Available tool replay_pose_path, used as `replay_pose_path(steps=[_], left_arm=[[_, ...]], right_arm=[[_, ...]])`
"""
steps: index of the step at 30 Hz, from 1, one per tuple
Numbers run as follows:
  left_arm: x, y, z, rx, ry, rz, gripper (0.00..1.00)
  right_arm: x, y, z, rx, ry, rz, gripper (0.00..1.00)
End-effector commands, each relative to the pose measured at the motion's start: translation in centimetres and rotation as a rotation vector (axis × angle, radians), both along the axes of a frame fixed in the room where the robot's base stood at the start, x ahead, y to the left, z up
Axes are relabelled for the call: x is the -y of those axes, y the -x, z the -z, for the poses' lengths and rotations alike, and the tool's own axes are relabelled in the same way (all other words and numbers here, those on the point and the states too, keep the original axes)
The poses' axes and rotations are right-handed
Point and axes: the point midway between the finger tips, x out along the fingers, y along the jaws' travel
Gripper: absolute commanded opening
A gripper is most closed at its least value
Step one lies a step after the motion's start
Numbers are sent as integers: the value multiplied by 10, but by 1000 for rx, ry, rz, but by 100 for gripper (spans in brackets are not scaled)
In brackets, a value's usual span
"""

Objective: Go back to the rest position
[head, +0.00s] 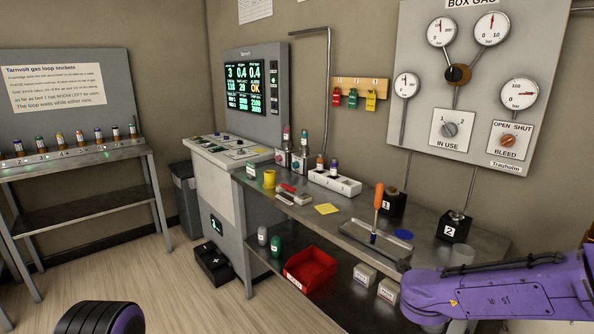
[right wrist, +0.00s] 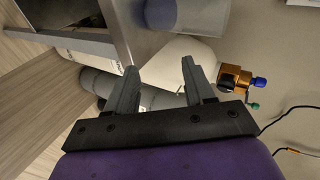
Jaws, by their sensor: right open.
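My right arm (head: 500,293) is purple and reaches in from the right edge of the head view, in front of the bench's right end. Its gripper does not show clearly there. In the right wrist view my right gripper (right wrist: 159,66) is open, with two dark fingers apart and nothing held between them. Behind the fingers are a white rounded cylinder (right wrist: 185,52) with a brass valve (right wrist: 235,78) and a grey cylinder (right wrist: 98,82). A purple and black part of mine (head: 98,318) shows at the bottom left of the head view. My left gripper is not in view.
A steel bench (head: 300,207) carries a white socket block (head: 334,182), a yellow note (head: 327,209), an orange-handled tool (head: 378,197) and black numbered blocks (head: 454,226). A red bin (head: 310,268) sits on its lower shelf. A rack table (head: 70,160) stands left.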

Motion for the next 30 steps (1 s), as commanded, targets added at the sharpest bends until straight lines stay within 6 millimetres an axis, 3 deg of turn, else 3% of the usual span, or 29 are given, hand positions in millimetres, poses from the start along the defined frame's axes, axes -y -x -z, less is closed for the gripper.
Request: replay_pose_path(steps=[1, 5, 9, 13, 18, 21, 30], left_arm=[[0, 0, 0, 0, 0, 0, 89], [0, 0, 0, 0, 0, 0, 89], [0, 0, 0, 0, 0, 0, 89], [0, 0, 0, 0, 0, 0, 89], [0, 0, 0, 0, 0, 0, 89], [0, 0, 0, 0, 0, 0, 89], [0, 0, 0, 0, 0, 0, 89]], right_arm=[[-11, 7, 39, -102, 106, -161, 53], [-39, 41, 128, -348, 294, -560, 53], [-60, 108, 209, -600, 385, -907, 53], [-67, 190, 266, -824, 402, -1175, 53], [-55, 290, 306, -1073, 378, -1365, 53], [-47, 325, 318, -1168, 365, -1403, 53], [-47, 329, 320, -1177, 362, -1409, 53]])
